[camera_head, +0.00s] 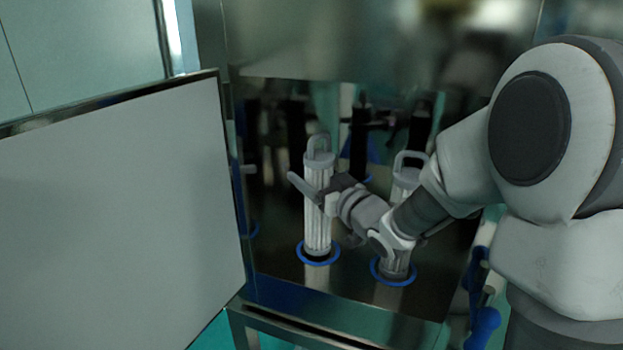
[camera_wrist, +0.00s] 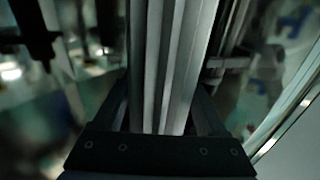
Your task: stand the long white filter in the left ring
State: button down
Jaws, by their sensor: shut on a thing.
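The long white filter (camera_head: 317,222) stands upright at the left ring (camera_head: 318,262), a blue ring on the cabinet floor. It is ribbed and has a loop handle on top. Its lower end meets the ring, but I cannot tell how deep it sits. My gripper (camera_head: 318,191) is shut on the filter's upper body from the right side. In the wrist view the filter's pale ribs (camera_wrist: 160,70) run between my two dark fingers.
A second white filter (camera_head: 398,230) stands in the right blue ring (camera_head: 377,275), partly behind my arm. An open white door (camera_head: 120,200) stands on the left. The cabinet's shiny back wall mirrors the scene.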

jog(key=shift+f, duration=0.3)
jog(key=shift+f, duration=0.15)
grip_release()
jog(key=shift+r, duration=0.3)
jog(key=b+v, duration=0.1)
jog(key=v, duration=1.1)
